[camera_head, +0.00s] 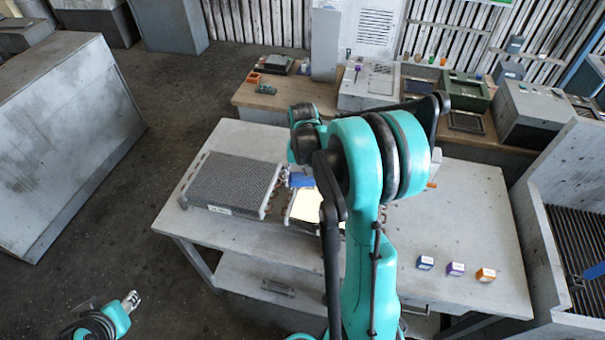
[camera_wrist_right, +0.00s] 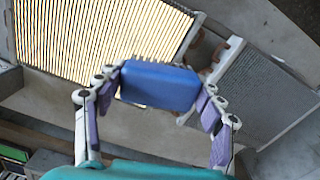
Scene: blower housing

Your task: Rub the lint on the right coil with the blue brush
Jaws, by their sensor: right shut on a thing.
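The right coil (camera_head: 304,206) lies on the grey table, brightly lit and largely hidden by my right arm in the head view. In the right wrist view its ribbed, glowing face (camera_wrist_right: 100,42) fills the upper left. I cannot make out lint on it. My right gripper (camera_wrist_right: 161,95) is shut on the blue brush (camera_wrist_right: 160,86); its bristles point toward the coil side. The brush (camera_head: 300,180) also shows beside the arm in the head view. I cannot tell whether the bristles touch the coil. My left gripper (camera_head: 131,301) is low at the left, away from the table.
A grey left coil (camera_head: 232,184) lies on the table (camera_head: 455,215) close to the right coil. Blue, purple and orange small boxes (camera_head: 456,269) sit at the table's front right. A wooden bench (camera_head: 270,101) with equipment stands behind. The table's right part is mostly clear.

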